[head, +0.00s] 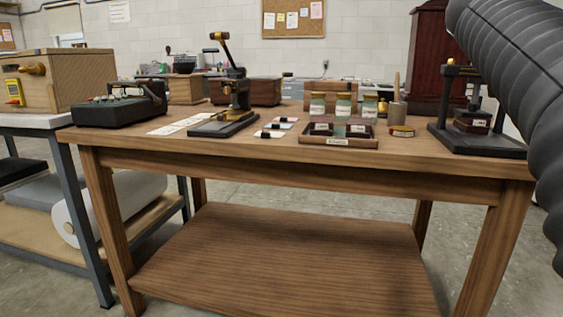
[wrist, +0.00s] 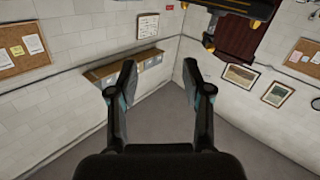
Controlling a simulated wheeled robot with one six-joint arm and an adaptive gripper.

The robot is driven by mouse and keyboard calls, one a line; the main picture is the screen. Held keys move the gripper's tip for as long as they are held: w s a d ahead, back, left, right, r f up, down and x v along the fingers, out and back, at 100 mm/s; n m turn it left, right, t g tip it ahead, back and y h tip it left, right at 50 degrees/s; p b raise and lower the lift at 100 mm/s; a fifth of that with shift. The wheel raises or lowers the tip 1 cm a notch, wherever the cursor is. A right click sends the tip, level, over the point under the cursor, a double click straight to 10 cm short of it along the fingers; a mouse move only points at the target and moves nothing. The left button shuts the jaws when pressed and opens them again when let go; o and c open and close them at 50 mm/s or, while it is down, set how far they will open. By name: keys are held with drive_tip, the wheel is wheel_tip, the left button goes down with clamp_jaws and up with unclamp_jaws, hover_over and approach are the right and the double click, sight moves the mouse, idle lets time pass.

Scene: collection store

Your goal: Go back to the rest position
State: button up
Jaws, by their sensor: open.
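My gripper (wrist: 160,84) shows in the wrist view with its two fingers spread wide apart and nothing between them. It points toward a room corner with white block walls, well away from any object. In the head view the gripper is not visible; only my dark ribbed arm fills the upper right, in front of the table's right end. The wooden table (head: 300,160) stands in front of me.
On the table are a brass-and-black press (head: 235,95), a wooden tray (head: 338,142), glass jars (head: 343,106) and a black stand (head: 478,137) at the right. A black device (head: 120,108) sits at the left end. A side bench (head: 35,121) stands at the left.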

wheel_tip(320, 180, down, 14)
drive_tip(key=w+a+n+g+y, duration=0.1)
drive_tip(key=a+n+y, duration=0.1)
drive_tip(key=n+y, duration=0.15)
drive_tip(key=s+a+f+n+g+y+p, duration=0.1)
drive_tip(key=s+a+f+y, duration=0.1)
drive_tip(key=a+f, duration=0.3)
drive_tip(key=s+a+f+n+g+y+p, duration=0.1)
drive_tip(key=s+a+f+y, duration=0.15)
drive_tip(key=f, duration=0.55)
drive_tip(key=s+a+f+n+g+y+p, duration=0.1)
drive_tip(key=s+a+f+y+p, duration=0.1)
drive_tip(key=s+a+f, duration=0.5)
drive_tip(key=s+a+f+n+y+p, duration=0.2)
drive_tip(key=s+a+f, duration=0.4)
drive_tip(key=s+a, duration=0.4)
drive_tip(key=s+y+p, duration=0.1)
drive_tip(key=s, duration=0.1)
drive_tip(key=shift+s+a+f+g+y, duration=0.3)
drive_tip(key=shift+s+f+g+y, duration=0.05)
drive_tip(key=shift+g+y, duration=0.05)
